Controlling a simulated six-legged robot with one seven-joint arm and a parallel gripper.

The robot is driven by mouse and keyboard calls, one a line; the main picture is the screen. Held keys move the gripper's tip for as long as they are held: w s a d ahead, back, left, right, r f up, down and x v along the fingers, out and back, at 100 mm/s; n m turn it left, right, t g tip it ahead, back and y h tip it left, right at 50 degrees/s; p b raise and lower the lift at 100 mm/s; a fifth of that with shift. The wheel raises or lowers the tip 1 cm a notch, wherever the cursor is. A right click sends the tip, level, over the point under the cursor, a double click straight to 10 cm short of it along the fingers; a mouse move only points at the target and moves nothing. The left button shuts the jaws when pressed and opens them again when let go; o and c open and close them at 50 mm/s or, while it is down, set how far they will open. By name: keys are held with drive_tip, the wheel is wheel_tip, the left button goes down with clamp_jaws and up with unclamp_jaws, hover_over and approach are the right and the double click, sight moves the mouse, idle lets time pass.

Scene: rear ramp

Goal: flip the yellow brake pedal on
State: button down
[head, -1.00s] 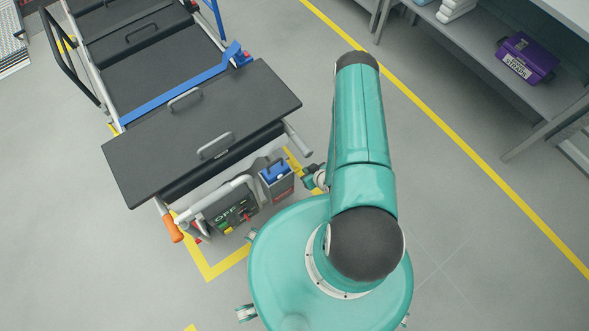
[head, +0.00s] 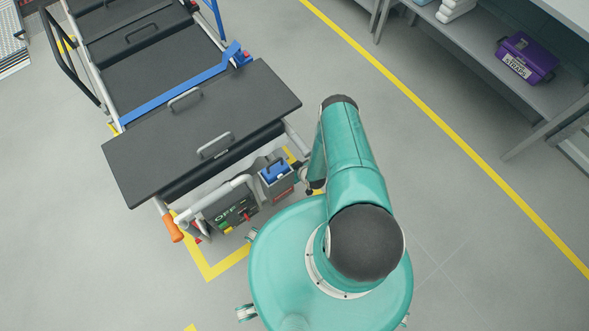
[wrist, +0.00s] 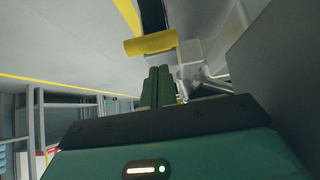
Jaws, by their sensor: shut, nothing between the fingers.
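The yellow brake pedal (wrist: 150,43) shows in the wrist view as a wide yellow bar on a dark arm, upper centre. My gripper (wrist: 159,72) is shut and empty, its green fingers side by side. Its tips point at the pedal and lie just below it in the picture; a small gap shows, and I see no contact. In the head view my gripper is hidden behind my arm and the cart's end. I cannot make out the pedal there for certain.
A cart with a dark flat top (head: 205,130) stands at the left. A shelf with a purple case (head: 526,58) stands at the right. The floor between is clear.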

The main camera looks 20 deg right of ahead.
drive_tip(key=shift+s+f, duration=0.25)
drive_tip(key=shift+f, duration=0.2)
drive_tip(key=f, duration=0.1)
drive_tip(key=s+f, duration=0.2)
drive_tip(key=shift+s+d+f, duration=0.15)
drive_tip(key=shift+d+f, duration=0.15)
drive_tip(key=shift+f, duration=0.1)
drive_tip(key=shift+r, duration=0.15)
